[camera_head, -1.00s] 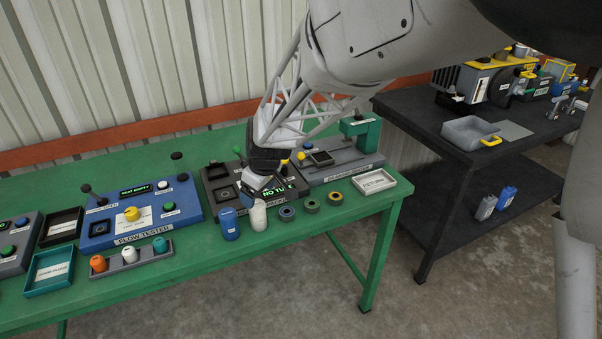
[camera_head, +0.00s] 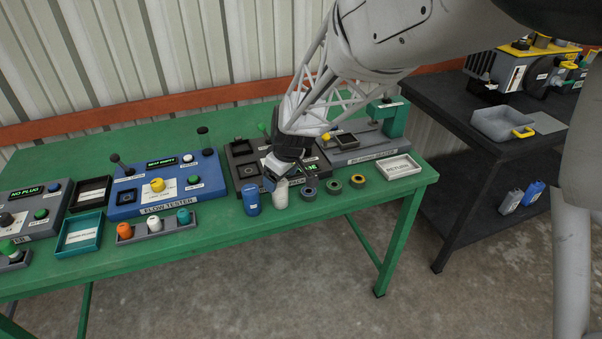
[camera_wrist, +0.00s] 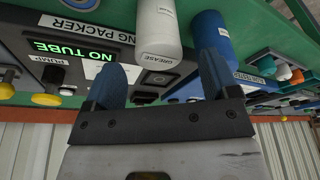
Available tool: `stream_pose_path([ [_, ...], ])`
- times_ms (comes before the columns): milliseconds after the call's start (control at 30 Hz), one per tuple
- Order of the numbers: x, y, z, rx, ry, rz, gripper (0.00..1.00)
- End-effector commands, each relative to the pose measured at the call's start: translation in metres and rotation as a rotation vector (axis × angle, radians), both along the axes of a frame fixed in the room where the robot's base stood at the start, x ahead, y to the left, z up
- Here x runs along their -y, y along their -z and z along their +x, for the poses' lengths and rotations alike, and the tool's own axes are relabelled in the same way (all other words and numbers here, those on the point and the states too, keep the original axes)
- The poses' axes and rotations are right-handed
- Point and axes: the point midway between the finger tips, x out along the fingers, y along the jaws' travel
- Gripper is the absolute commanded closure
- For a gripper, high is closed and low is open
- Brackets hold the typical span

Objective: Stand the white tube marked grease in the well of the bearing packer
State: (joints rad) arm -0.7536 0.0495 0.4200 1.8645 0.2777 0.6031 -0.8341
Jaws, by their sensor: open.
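The white tube marked grease (camera_wrist: 157,32) stands upright on the green bench in front of the bearing packer; it also shows in the head view (camera_head: 280,195). My gripper (camera_wrist: 162,70) is open, with one blue finger on each side of the tube's labelled end in the wrist view. Whether a finger touches it I cannot tell. In the head view my gripper (camera_head: 271,180) is low beside the tube and hides part of the packer. The bearing packer (camera_head: 236,175) is a dark box with a square recess (camera_head: 248,172). Its display (camera_wrist: 75,50) reads NO TUBE.
A blue tube (camera_head: 251,203) stands close left of the white one. A white tray (camera_head: 398,167) is at the bench's right end. The blue flow tester (camera_head: 165,185) stands left of the packer.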

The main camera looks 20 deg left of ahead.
Motion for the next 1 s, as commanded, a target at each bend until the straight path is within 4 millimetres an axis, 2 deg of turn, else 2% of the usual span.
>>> stream_pose_path([
  [500, -0.010, 0.046, 0.003, -0.001, 0.000, -0.001, 0.19],
  [1000, -0.011, 0.048, 0.003, 0.000, 0.000, 0.000, 0.19],
])
